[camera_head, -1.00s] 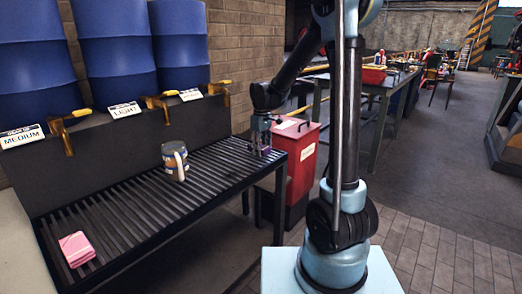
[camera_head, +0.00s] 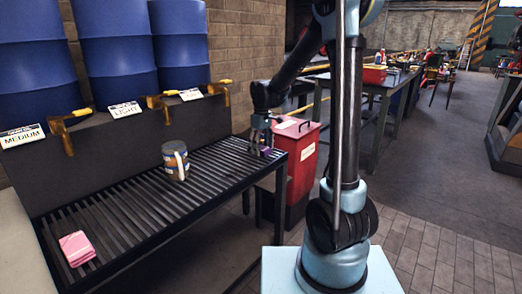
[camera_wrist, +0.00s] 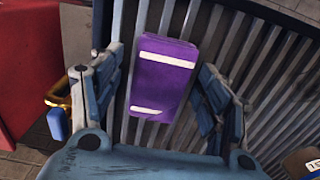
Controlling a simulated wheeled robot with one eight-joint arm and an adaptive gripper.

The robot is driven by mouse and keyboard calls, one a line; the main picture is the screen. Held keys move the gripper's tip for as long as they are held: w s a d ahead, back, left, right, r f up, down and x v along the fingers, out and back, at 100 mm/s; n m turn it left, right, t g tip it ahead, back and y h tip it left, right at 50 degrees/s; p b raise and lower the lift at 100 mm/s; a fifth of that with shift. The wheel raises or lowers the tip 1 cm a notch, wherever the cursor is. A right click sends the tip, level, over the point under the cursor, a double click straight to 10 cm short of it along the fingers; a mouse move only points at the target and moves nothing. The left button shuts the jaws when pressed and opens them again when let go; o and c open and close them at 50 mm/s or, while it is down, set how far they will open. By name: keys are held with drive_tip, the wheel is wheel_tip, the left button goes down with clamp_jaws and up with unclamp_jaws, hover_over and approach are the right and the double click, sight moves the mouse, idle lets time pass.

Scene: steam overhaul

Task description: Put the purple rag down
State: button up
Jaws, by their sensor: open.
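The purple rag (camera_wrist: 163,78) is a folded rectangle with two white stripes. In the wrist view it lies flat on the slatted rack, between the spread fingers of my gripper (camera_wrist: 160,95) and apart from both. In the head view the rag (camera_head: 267,152) shows as a small purple patch near the right end of the rack (camera_head: 113,228). My gripper (camera_head: 260,138) is open just above it, with its fingers pointing down.
A mug-like can (camera_head: 175,160) stands mid-rack, and a pink folded cloth (camera_head: 77,248) lies at the near left. Blue barrels (camera_head: 120,75) with brass taps stand behind. A red bin (camera_head: 294,165) is close to the rack's right end.

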sight(262, 147)
wheel_tip(262, 147, up, 11)
drive_tip(key=s+d+m, duration=0.2)
drive_tip(key=s+d, duration=0.6)
drive_tip(key=s+d+f+m+t, duration=0.1)
drive_tip(key=s+d+f+m, duration=0.3)
drive_tip(key=s, duration=0.7)
drive_tip(key=s+d+f+m+t, duration=0.1)
drive_tip(key=s+d+f+m, duration=0.3)
drive_tip(key=s+d+f, duration=0.4)
drive_tip(key=s+f, duration=0.1)
drive_tip(key=s, duration=0.3)
drive_tip(key=shift+d+f, duration=0.25)
drive_tip(key=shift+f, duration=0.05)
drive_tip(key=shift+w+f, duration=0.2)
drive_tip(key=shift+w, duration=0.1)
